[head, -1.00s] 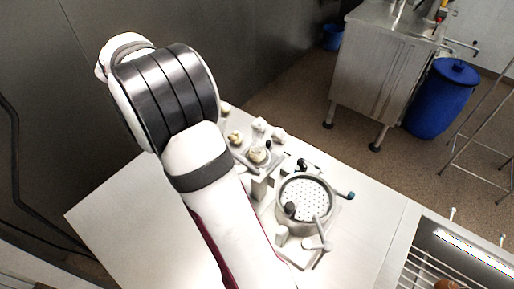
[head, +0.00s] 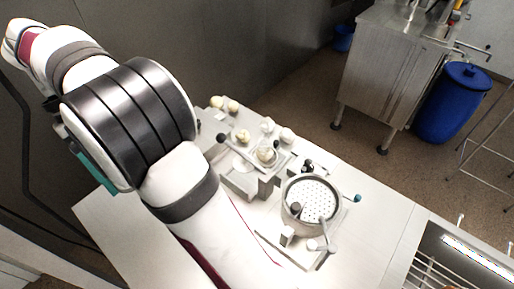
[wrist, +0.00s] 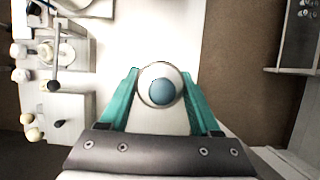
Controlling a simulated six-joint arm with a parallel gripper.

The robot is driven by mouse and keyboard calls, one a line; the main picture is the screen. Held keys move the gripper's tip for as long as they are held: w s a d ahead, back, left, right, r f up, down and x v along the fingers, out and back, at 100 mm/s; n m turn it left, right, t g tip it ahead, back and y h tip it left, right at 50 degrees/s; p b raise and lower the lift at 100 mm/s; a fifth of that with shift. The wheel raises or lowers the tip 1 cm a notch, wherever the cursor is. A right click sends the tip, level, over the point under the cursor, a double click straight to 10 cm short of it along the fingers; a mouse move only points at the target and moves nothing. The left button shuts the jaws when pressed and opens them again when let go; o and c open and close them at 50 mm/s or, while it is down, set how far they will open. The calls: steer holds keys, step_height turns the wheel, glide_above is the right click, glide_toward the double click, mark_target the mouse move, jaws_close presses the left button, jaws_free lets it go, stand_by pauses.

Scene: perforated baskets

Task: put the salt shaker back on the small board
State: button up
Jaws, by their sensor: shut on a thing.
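My gripper (wrist: 160,88) shows in the wrist view with its teal fingers closed on both sides of a round white thing with a blue-grey top, seen end-on; I take it as the salt shaker (wrist: 162,92). In the head view only a teal piece of my gripper (head: 97,172) shows, at the left below my arm, and the shaker is hidden. I cannot pick out the small board for sure in either view.
A round pot-like basket with a perforated floor (head: 313,178) stands on the white table (head: 372,235). Several pale round pieces, a white block (head: 238,182) and black-knobbed handles crowd behind it. They lie left in the wrist view. A blue barrel (head: 450,103) stands on the floor beyond.

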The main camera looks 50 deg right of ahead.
steer(key=shift+d, duration=0.1)
steer(key=d+f+n, duration=0.1)
steer(key=d+f, duration=0.2)
steer(key=d, duration=0.6)
steer(key=d+f+n, duration=0.1)
steer(key=d+f, duration=0.2)
steer(key=d, duration=0.6)
steer(key=d+f+h, duration=0.1)
steer(key=d+f, duration=0.1)
steer(key=d, duration=0.7)
steer(key=shift+s+f+n, duration=0.2)
steer(key=shift+f+n, duration=0.2)
steer(key=s+d+f+n, duration=0.1)
steer(key=s+d+f, duration=0.3)
steer(key=d, duration=0.6)
steer(key=n+h, duration=0.1)
steer(key=n, duration=0.1)
glide_above(321, 156)
steer(key=w, duration=0.1)
step_height(321, 156, down, 5)
steer(key=f, duration=0.8)
steer(key=shift+w+a, duration=0.3)
steer(key=shift+a, duration=0.05)
steer(key=shift+f, duration=0.5)
steer(key=o, duration=1.6)
steer(key=shift+s, duration=0.1)
steer(key=shift+c, duration=0.2)
